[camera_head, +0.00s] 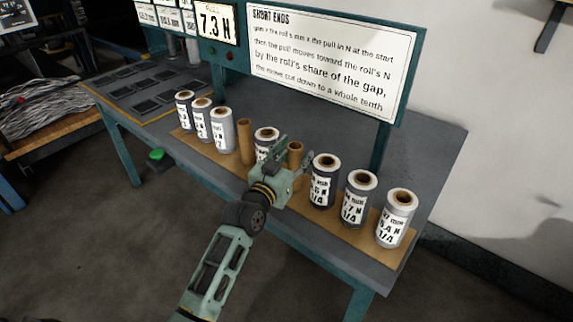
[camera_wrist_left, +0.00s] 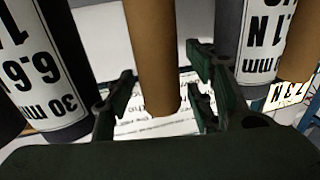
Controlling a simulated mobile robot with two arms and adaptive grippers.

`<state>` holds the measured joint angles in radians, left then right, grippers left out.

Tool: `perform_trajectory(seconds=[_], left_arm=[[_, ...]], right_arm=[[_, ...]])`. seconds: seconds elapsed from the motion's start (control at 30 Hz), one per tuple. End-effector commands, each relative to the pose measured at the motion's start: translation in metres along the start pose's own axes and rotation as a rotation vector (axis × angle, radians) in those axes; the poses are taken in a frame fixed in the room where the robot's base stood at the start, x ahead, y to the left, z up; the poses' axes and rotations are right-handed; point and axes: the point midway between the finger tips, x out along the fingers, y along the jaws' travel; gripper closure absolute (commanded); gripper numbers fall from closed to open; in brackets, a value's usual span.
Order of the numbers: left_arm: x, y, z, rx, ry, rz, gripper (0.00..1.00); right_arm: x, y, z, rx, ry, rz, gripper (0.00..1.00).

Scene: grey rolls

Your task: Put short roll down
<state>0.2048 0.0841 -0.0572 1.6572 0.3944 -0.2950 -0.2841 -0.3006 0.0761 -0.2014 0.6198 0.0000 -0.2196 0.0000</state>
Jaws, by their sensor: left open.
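My left gripper (camera_head: 293,163) is open at the wooden strip (camera_head: 365,240) on the table, with its fingers either side of a bare brown cardboard tube (camera_head: 295,149). In the left wrist view the tube (camera_wrist_left: 154,55) stands between the open fingertips (camera_wrist_left: 165,90), with gaps showing on both sides. Its foot is hidden behind the gripper in the head view. A labelled grey roll (camera_head: 265,137) stands upright just left of the gripper, and a dark labelled roll (camera_head: 324,180) stands just right. I cannot tell which item is the short roll.
Three labelled rolls (camera_head: 202,118) and another brown tube (camera_head: 246,142) stand left along the strip. Two more rolls (camera_head: 358,195) (camera_head: 396,217) stand at the right. Behind are a sign board (camera_head: 330,60) and a "7.3 N" display (camera_head: 216,23). The table behind the rolls is clear.

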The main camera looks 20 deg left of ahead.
Motion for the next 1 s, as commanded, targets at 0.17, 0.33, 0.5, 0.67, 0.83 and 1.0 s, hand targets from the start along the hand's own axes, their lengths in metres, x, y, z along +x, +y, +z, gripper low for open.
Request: perform_trajectory(seconds=[0.17,0.33,0.5,0.67,0.83,1.0], left_arm=[[-0.030,0.000,0.003,0.003,-0.005,0.000,0.50],[-0.069,-0.001,0.004,0.001,-0.005,-0.001,0.50],[-0.099,0.000,0.003,0.001,-0.005,0.000,0.50],[-0.114,0.000,0.002,0.001,-0.003,0.000,0.50],[-0.117,0.000,0.001,0.001,-0.003,0.000,0.50],[-0.117,0.000,0.001,0.001,-0.003,0.000,0.50]], right_arm=[[0.001,0.000,0.000,0.000,0.000,0.000,0.60],[0.003,0.002,0.000,0.000,0.000,0.002,0.60],[0.005,0.003,0.001,-0.001,0.000,0.004,0.60],[0.005,0.005,0.001,-0.001,-0.001,0.006,0.60],[0.005,0.005,0.001,-0.001,-0.001,0.006,0.60],[0.005,0.005,0.001,0.000,-0.001,0.006,0.60]])
